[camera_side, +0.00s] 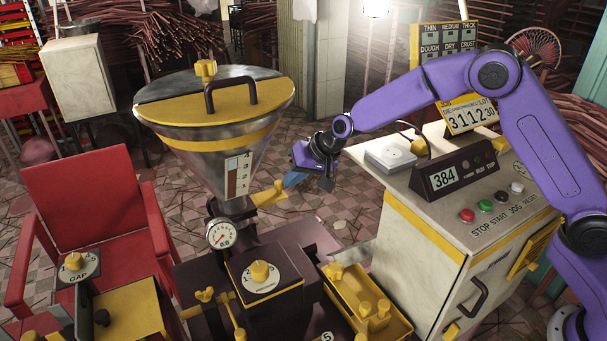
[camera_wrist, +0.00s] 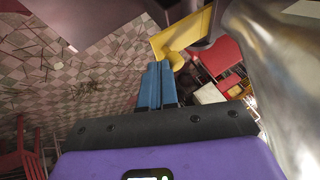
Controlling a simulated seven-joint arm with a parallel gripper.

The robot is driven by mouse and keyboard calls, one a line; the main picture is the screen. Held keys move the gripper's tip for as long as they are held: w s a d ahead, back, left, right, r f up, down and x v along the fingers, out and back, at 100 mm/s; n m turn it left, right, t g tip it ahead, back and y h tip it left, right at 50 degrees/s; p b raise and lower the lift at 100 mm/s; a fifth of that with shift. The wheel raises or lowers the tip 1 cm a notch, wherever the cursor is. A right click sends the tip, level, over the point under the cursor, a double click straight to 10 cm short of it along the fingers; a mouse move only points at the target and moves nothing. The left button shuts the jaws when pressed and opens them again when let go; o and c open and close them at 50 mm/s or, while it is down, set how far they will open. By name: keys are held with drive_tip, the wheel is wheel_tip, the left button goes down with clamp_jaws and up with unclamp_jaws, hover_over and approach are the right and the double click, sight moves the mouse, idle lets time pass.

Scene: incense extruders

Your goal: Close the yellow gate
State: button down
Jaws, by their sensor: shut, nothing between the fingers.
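The yellow gate (camera_side: 270,194) is a flat yellow piece with a knob, sticking out to the right from the neck under the metal hopper (camera_side: 215,150). In the wrist view the gate (camera_wrist: 188,36) is a yellow plate with its rounded knob (camera_wrist: 175,61) just beyond my fingertips. My gripper (camera_side: 292,180) has blue fingers and is shut and empty, just right of the gate's outer end. In the wrist view my gripper (camera_wrist: 160,66) points at the knob; I cannot tell whether it touches. The gate's inner end is hidden in the neck.
The hopper's metal side (camera_wrist: 285,80) is close on the right in the wrist view. A pressure gauge (camera_side: 222,234) sits below the neck. A control cabinet (camera_side: 420,235) with a scale reading 384 stands right. A yellow tray (camera_side: 350,290) and red chair (camera_side: 90,205) are nearby.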

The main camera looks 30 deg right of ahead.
sight(283, 198)
drive_tip(key=shift+a, duration=1.4)
drive_tip(key=shift+s+a+r, duration=0.1)
drive_tip(key=d+v, duration=0.1)
drive_tip(key=v, duration=0.8)
drive_tip(key=s+d+r+n+g, duration=0.15)
drive_tip(key=s+n, duration=0.25)
drive_tip(key=s, duration=0.7)
drive_tip(key=s+d+r+n+g, duration=0.1)
drive_tip(key=s+d+n+g, duration=0.15)
drive_tip(key=s, duration=0.75)
drive_tip(key=s+d+f+n+g+h, duration=0.1)
drive_tip(key=s+d+n, duration=0.3)
drive_tip(key=s, duration=0.5)
drive_tip(key=s+d+f+n+h, duration=0.2)
drive_tip(key=s+d+n+h, duration=0.1)
drive_tip(key=s+d, duration=0.5)
drive_tip(key=shift+s+f+n+g, duration=0.25)
drive_tip(key=shift+s+n+g, duration=0.2)
drive_tip(key=shift+s, duration=0.15)
